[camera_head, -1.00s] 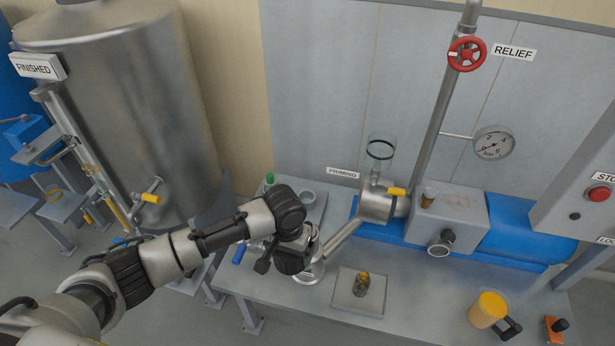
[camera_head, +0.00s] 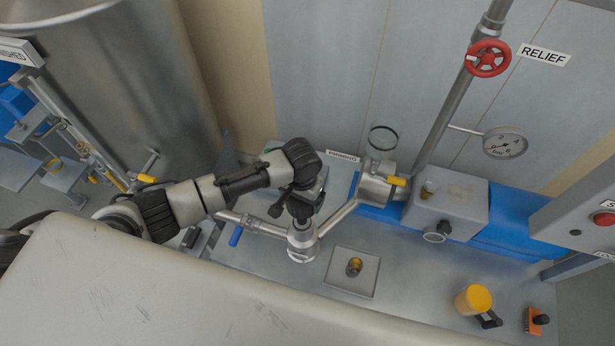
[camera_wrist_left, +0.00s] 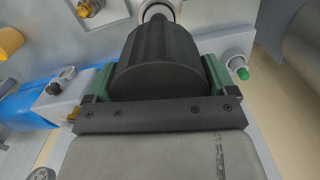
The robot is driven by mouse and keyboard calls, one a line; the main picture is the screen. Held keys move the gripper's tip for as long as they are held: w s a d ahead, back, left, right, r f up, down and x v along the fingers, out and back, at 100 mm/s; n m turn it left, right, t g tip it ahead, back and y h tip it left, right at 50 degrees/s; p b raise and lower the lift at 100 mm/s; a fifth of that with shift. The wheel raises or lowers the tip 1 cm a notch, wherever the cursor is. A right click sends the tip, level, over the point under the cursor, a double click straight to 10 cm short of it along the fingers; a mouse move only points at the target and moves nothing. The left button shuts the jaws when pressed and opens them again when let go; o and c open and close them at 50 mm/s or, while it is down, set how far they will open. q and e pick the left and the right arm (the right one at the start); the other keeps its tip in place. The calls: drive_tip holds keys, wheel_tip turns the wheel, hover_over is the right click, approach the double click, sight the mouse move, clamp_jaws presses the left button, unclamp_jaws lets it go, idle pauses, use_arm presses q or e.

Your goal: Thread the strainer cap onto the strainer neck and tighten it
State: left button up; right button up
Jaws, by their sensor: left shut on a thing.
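In the left wrist view, a dark ribbed cylinder, the strainer cap (camera_wrist_left: 157,60), sits between the two green-padded fingers of my left gripper (camera_wrist_left: 158,82). In the head view my left gripper (camera_head: 304,208) is above the metal strainer (camera_head: 302,245), at the middle of the bench. A pale metal ring shows just past the cap's far end in the wrist view; I cannot tell whether cap and neck touch. My right gripper is not in view.
A square tray (camera_head: 338,283) with a small brass-coloured piece (camera_head: 354,267) lies right of the strainer. A slanted pipe (camera_head: 340,213) joins the strainer to the pump inlet (camera_head: 378,184).

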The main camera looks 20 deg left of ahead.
use_arm(q)
drive_tip(key=shift+s+r, duration=0.25)
drive_tip(key=shift+s, duration=0.2)
drive_tip(key=shift+w+p, duration=0.15)
drive_tip(key=shift+p, duration=0.4)
wheel_tip(320, 180, down, 3)
drive_tip(key=shift+f+b, duration=0.15)
drive_tip(key=shift+b, duration=0.85)
drive_tip(key=shift+f, duration=0.55)
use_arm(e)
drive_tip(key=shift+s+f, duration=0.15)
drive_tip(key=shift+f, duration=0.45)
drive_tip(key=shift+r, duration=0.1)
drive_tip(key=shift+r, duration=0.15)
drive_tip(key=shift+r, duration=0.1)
